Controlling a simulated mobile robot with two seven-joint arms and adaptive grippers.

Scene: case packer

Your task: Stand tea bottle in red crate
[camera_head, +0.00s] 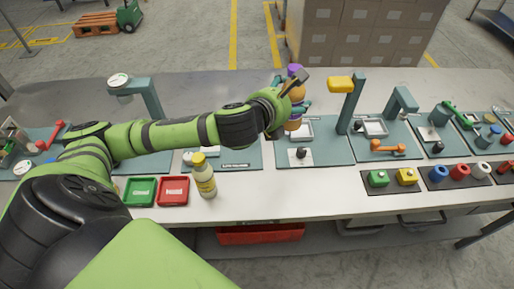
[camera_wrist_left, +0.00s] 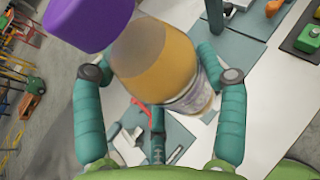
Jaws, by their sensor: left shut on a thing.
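My left gripper (camera_head: 298,104) is shut on a bottle with a purple cap (camera_head: 294,70) and an amber body (camera_head: 297,91), above the far part of the bench. In the left wrist view the bottle (camera_wrist_left: 158,60) sits between the two fingers of the left gripper (camera_wrist_left: 162,76), its cap pointing to the upper left. A small, shallow red crate (camera_head: 172,202) with a pale label inside lies on the bench at the near left, well away from the held bottle. My right gripper is not in view.
A green tray (camera_head: 139,203) lies left of the red crate. A yellow-capped bottle (camera_head: 205,178) stands upright just right of it. A yellow-topped post (camera_head: 350,103) rises right of my gripper. A red bin (camera_head: 260,234) sits under the bench. The front bench strip right of the yellow-capped bottle is clear.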

